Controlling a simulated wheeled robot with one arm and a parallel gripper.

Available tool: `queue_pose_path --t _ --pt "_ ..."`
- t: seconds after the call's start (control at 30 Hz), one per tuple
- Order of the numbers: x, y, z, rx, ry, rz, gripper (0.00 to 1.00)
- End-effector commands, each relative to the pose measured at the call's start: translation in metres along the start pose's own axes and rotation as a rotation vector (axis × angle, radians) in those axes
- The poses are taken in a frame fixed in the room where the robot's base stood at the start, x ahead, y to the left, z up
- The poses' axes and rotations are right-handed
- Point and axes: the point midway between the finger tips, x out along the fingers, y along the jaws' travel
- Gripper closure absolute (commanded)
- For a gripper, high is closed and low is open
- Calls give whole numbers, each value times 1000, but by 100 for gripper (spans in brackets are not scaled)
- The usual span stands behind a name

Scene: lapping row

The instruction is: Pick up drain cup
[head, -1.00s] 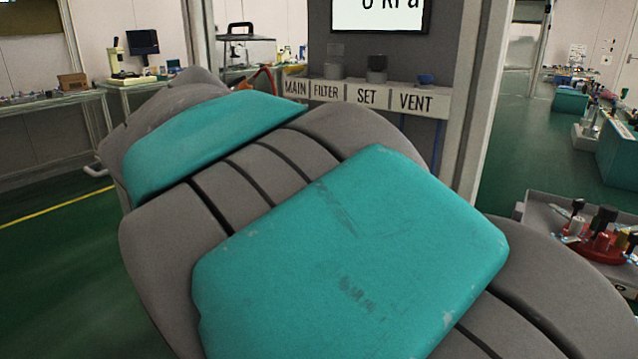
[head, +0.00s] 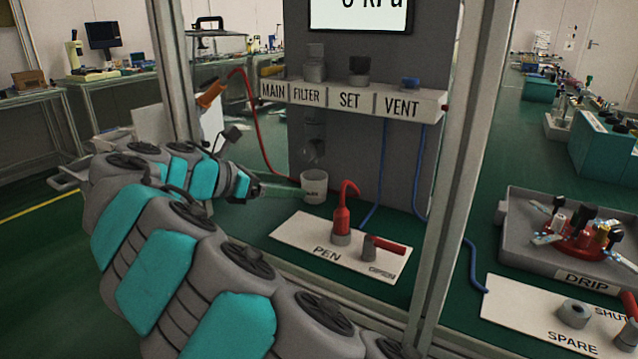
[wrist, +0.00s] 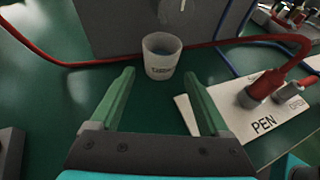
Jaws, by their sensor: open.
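The drain cup (head: 314,187) is a small, pale, translucent cup standing upright on the green bench top, below the filter unit. In the wrist view the cup (wrist: 161,56) has dark print on its front and looks greyish inside. My gripper (head: 294,192) reaches in from the left at low height, close beside the cup. In the wrist view its two green fingers (wrist: 160,75) are apart and empty, with the cup just beyond their tips, roughly centred between them. The head view shows the fingers nearly edge-on.
A grey panel (head: 340,138) with a labelled shelf (head: 352,99) rises behind the cup. A white PEN plate (head: 300,232) with a red tool (head: 342,222) lies right of it. Red (head: 258,135) and blue (head: 380,185) hoses run nearby. A metal post (head: 452,180) stands right.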

Motion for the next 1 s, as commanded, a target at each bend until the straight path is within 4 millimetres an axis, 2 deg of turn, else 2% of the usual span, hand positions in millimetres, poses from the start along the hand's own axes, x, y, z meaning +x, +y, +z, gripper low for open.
queue_pose_path --t 0.13,0.47,0.8,1.0 --pt "7 0 -6 -63 -12 -26 20" --pt "35 -1 -6 -67 -12 -28 20" --pt "77 -3 -4 -67 -12 -29 20" --pt "81 -2 -4 -67 -12 -26 20"
